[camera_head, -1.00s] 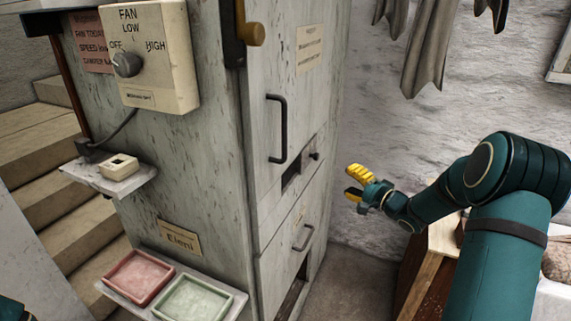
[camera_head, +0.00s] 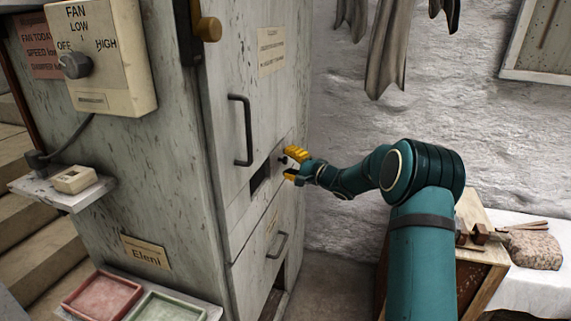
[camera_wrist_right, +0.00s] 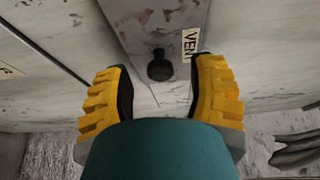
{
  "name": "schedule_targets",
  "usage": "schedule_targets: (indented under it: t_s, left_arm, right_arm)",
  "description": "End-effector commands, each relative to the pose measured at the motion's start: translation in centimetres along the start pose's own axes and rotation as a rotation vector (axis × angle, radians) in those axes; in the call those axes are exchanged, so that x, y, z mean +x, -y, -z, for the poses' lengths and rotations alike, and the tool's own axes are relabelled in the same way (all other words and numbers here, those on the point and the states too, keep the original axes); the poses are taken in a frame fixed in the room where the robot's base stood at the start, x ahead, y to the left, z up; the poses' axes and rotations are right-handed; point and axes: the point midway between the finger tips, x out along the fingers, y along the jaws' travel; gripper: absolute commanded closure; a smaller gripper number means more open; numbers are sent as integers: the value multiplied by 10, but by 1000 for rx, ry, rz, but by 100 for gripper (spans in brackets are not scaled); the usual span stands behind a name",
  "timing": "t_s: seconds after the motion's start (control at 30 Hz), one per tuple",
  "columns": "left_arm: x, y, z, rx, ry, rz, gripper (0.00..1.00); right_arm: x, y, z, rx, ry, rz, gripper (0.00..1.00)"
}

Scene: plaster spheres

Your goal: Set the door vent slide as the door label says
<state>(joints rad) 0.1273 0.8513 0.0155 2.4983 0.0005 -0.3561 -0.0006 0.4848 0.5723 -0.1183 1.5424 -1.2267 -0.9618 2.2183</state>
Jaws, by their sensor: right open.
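The vent slide (camera_wrist_right: 172,22) is a worn grey plate on the cabinet door, with a dark round knob (camera_wrist_right: 160,66) and a "VENT" label (camera_wrist_right: 190,42) beside it in the right wrist view. In the head view a dark vent opening (camera_head: 260,180) shows left of my right gripper (camera_head: 291,165). That gripper has yellow fingers, is open, and has its fingers on either side of the knob, apart from it. The door label (camera_head: 271,50) is a cream sheet above the handle; its text is too small to read. My left gripper is out of view.
The door (camera_head: 232,90) has a black bar handle (camera_head: 241,130) left of the gripper. A lower handle (camera_head: 278,245) sits below. A fan control box (camera_head: 105,60), a red tray (camera_head: 103,297) and a green tray (camera_head: 165,308) are at left. A wooden crate (camera_head: 470,275) stands at right.

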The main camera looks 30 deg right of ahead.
Motion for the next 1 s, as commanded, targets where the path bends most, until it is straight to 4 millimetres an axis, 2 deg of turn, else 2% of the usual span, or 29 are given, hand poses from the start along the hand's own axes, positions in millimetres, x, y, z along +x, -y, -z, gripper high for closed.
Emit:
schedule_targets:
  t_s: [0.2,0.47,0.5,0.67,0.7,1.0]
  left_arm:
    - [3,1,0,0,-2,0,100]
    - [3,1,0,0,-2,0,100]
    - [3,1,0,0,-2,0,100]
    - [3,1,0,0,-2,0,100]
    - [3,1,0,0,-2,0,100]
    - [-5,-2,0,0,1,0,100]
  right_arm:
    - [15,0,0,1,0,0,43]
    - [16,0,0,1,-1,0,43]
    - [16,0,0,1,-1,0,41]
    - [16,0,0,1,-1,1,97]
    - [16,0,0,1,-1,1,100]
    - [13,2,-6,3,-1,0,100]
